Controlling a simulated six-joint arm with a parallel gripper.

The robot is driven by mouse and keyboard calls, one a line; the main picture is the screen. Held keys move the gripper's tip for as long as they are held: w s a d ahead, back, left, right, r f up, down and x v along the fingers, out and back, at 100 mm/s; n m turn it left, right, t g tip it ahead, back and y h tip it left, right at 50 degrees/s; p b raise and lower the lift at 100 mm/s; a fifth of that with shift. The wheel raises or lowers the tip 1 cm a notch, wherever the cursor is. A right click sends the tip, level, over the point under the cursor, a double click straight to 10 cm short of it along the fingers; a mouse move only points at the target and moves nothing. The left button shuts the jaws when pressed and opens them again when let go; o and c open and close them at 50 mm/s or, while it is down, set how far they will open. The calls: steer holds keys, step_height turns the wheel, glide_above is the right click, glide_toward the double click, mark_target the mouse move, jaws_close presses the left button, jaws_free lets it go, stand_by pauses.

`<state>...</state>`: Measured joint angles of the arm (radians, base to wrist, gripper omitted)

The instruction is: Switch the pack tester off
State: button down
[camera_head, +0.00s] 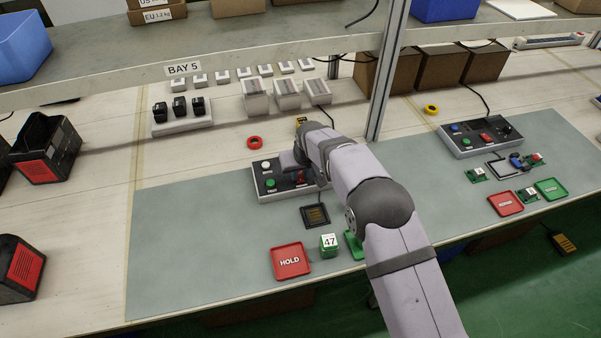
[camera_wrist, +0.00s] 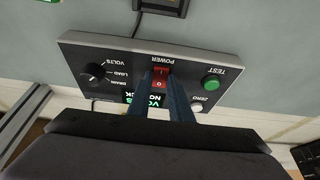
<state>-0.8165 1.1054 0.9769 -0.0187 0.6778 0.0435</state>
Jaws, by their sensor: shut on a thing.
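The pack tester (camera_head: 267,187) is a dark box on the grey-green mat, partly hidden by my arm in the head view. In the wrist view the tester (camera_wrist: 110,65) appears upside down, with a red POWER rocker switch (camera_wrist: 161,82), a green TEST button (camera_wrist: 211,83), a white ZERO button (camera_wrist: 197,106) and a black knob (camera_wrist: 95,73). Its lit display (camera_wrist: 130,97) is partly covered. My gripper (camera_wrist: 160,78) is shut on the power switch, one finger on each side. In the head view the gripper (camera_head: 303,178) is over the tester's panel.
A dark test pad (camera_head: 315,215) lies in front of the tester. A red HOLD tray (camera_head: 290,261), a green pack marked 47 (camera_head: 329,244) and a partly hidden green tray (camera_head: 354,245) are near the front edge. A metal post (camera_head: 388,75) stands behind. The mat's left part is clear.

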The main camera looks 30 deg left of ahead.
steer(key=shift+w+a+r+g+h, duration=0.1)
steer(key=shift+w+g+h, duration=0.05)
steer(key=shift+g+h, duration=0.25)
stand_by(0.3)
steer(key=c, duration=1.6)
jaws_free()
steer(key=shift+r, duration=0.15)
steer(key=shift+b+v, duration=1)
steer(key=shift+v, duration=2.5)
